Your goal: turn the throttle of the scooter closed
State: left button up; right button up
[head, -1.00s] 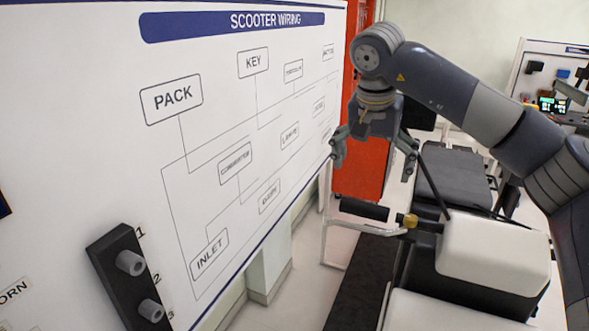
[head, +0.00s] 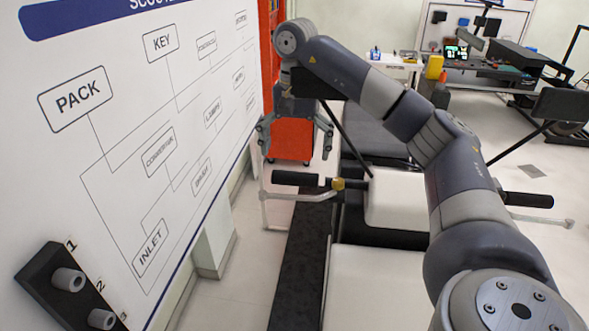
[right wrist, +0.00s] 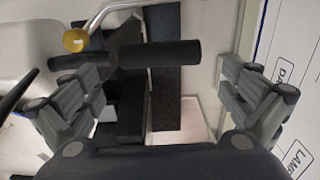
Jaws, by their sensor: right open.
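My right gripper (head: 296,150) hangs just above this grip, jaws open and pointing down. In the right wrist view, the grip (right wrist: 160,54) lies crosswise between the spread fingers of the gripper (right wrist: 158,80), with visible gaps and no contact. The yellow part (right wrist: 75,40) is near the left finger. A second black grip (head: 526,200) shows at the right, beyond my arm. My left gripper is not in view.
A wiring board (head: 150,110) stands close left of the gripper. A thin metal lever (head: 290,196) runs below the grip. A red cabinet (head: 290,140) is behind. The scooter's pale body (head: 395,200) is to the right. A workbench (head: 470,70) stands far back.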

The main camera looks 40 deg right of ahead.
aim_at(295, 173)
jog(key=shift+f+p, duration=0.45)
jog(key=shift+f, duration=2.05)
jog(key=c, duration=0.8)
